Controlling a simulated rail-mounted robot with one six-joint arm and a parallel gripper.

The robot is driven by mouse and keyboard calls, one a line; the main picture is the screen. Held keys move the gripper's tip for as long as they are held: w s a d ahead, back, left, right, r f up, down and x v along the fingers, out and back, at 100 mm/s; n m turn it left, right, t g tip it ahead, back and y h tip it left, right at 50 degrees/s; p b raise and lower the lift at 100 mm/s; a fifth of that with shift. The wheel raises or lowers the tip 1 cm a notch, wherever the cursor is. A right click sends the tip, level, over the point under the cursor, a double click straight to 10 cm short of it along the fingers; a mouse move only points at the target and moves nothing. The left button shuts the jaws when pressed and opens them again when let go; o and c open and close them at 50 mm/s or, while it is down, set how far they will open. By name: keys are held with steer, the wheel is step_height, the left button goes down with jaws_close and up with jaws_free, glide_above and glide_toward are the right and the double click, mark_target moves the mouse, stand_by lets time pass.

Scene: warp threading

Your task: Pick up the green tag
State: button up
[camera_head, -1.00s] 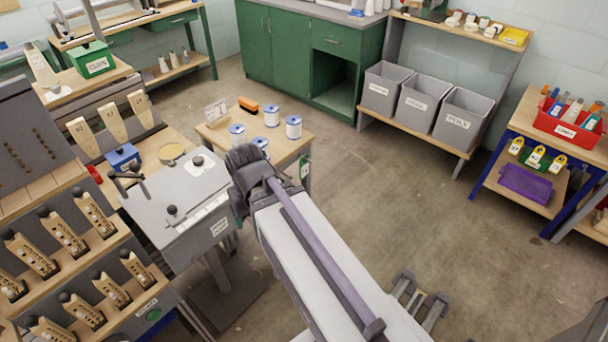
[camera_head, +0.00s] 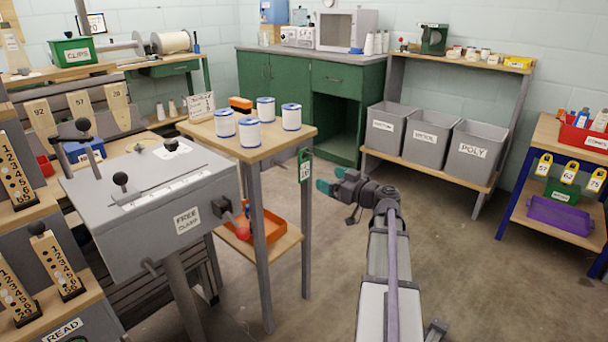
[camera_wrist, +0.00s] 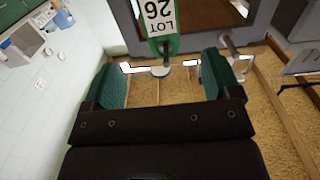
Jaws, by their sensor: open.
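The green tag (camera_head: 304,168) hangs upright at the right edge of the small wooden table with the spools. In the wrist view the tag (camera_wrist: 157,47) is upside down at the top middle, its white label reading LOT 26. My gripper (camera_head: 331,179) is just right of the tag in the head view, with its teal fingers toward the tag. In the wrist view my gripper (camera_wrist: 160,75) is open and empty. The tag is ahead of the gap between the fingers, apart from them; part of the tag is cut off by the frame's top.
White spools with blue rims (camera_head: 249,132) stand on the small wooden table (camera_head: 262,149). An orange tray (camera_head: 266,226) is on its lower shelf. A grey machine (camera_head: 150,200) with a red knob stands to the left. Grey bins (camera_head: 430,140) are behind; the floor to the right is open.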

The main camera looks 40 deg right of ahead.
mark_target(305, 161)
steer(key=x, duration=1.1)
steer(key=shift+r, duration=0.1)
steer(key=shift+s, duration=0.1)
steer(key=c, duration=1)
steer(key=shift+r+p, duration=0.45)
steer(key=shift+p, duration=0.15)
steer(key=shift+r+p, duration=0.55)
steer(key=shift+r, duration=0.05)
steer(key=v, duration=1.8)
steer(key=shift+f+b, duration=0.3)
steer(key=shift+f, duration=0.05)
